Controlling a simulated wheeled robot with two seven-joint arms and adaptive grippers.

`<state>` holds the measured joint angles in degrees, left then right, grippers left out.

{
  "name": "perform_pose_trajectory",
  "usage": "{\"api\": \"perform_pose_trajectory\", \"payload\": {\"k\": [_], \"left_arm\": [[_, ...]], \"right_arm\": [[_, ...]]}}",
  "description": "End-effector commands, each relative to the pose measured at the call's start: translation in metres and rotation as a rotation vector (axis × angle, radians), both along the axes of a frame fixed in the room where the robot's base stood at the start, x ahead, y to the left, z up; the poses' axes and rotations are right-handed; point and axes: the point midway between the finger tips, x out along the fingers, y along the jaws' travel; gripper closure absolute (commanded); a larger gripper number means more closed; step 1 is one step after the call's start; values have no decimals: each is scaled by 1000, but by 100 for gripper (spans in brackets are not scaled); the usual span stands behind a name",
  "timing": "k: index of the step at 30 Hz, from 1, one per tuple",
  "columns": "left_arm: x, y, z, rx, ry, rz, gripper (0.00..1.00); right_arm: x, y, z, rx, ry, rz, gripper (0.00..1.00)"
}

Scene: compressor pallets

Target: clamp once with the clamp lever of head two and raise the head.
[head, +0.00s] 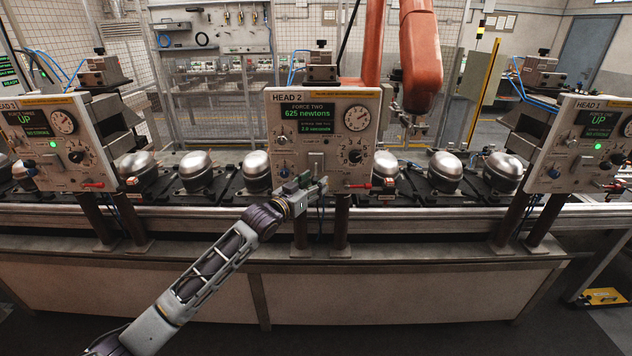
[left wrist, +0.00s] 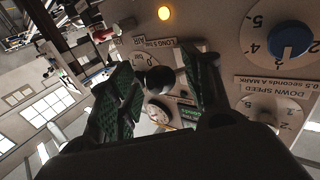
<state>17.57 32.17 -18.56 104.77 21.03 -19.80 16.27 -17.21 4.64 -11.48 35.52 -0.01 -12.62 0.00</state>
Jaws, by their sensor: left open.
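The head two panel (head: 322,130) stands in the middle of the head view; its display (head: 306,112) reads 625 newtons and 2.0 seconds. My left gripper (head: 314,184) is at the panel's lower edge, open, hiding part of its lower left. An amber lamp (left wrist: 165,13) is lit on the panel. A red handle (head: 357,186) is at the panel's lower right. My right gripper is not in view.
A similar panel stands at left (head: 45,140) and the head one panel (head: 585,140) at right, both with green lamps and UP displays. Steel compressors (head: 444,172) stand along the line. An orange robot arm (head: 421,55) hangs behind head two. A blue knob (left wrist: 290,40) is beside my left gripper.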

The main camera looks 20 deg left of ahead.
Motion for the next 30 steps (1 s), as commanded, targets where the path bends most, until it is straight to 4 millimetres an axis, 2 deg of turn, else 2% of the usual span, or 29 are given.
{"api": "perform_pose_trajectory", "payload": {"k": [7, 19, 30], "left_arm": [[11, -5, 0, 0, 0, -1, 51], [13, -5, 0, 0, 0, -1, 52], [13, -7, 0, -1, 0, -4, 100]], "right_arm": [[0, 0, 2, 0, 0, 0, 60], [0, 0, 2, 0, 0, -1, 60], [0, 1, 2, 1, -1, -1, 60]]}}
